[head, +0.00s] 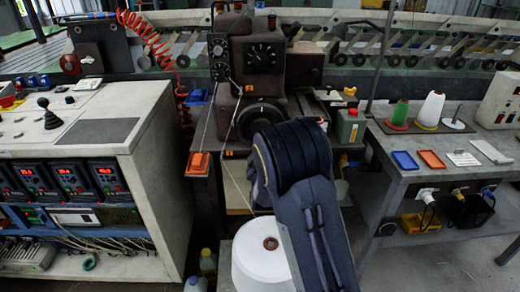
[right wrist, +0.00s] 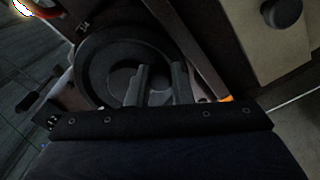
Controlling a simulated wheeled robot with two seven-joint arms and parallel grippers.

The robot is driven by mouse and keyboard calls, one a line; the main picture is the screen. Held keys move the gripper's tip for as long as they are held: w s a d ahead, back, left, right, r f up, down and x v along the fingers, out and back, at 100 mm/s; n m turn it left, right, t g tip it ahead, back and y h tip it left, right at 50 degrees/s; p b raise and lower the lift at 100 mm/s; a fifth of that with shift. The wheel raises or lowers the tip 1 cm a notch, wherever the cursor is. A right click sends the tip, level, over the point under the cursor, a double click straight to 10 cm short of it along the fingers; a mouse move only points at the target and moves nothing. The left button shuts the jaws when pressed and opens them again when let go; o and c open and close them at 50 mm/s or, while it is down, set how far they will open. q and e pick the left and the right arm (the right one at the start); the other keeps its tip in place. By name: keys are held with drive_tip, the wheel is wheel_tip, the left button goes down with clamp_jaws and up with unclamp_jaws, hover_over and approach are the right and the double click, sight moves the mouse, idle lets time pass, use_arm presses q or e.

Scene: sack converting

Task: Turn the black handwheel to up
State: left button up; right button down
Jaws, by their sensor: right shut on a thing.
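The black handwheel (head: 246,113) is on the front of the dark brown machine at the middle of the head view; its lower right is hidden behind my right arm. In the right wrist view the handwheel (right wrist: 92,62) shows as a dark round rim around a greyer middle. My right gripper (right wrist: 160,68) reaches into the wheel, its two fingers apart and shut on part of it; the gripped part is dark and hard to make out. My right gripper is hidden behind my own arm in the head view. My left gripper is in neither view.
A control cabinet (head: 70,132) with a joystick stands at left. An orange box (head: 198,163) sits left of the wheel. A white spool (head: 258,262) stands below it. A grey bench (head: 436,180) at right holds thread cones (head: 430,108) and small trays.

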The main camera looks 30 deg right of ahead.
idle(0.4)
drive_tip(key=c, duration=1.3)
unclamp_jaws()
drive_tip(key=v, duration=0.7)
drive_tip(key=shift+s, duration=0.35)
drive_tip(key=shift+a, duration=0.15)
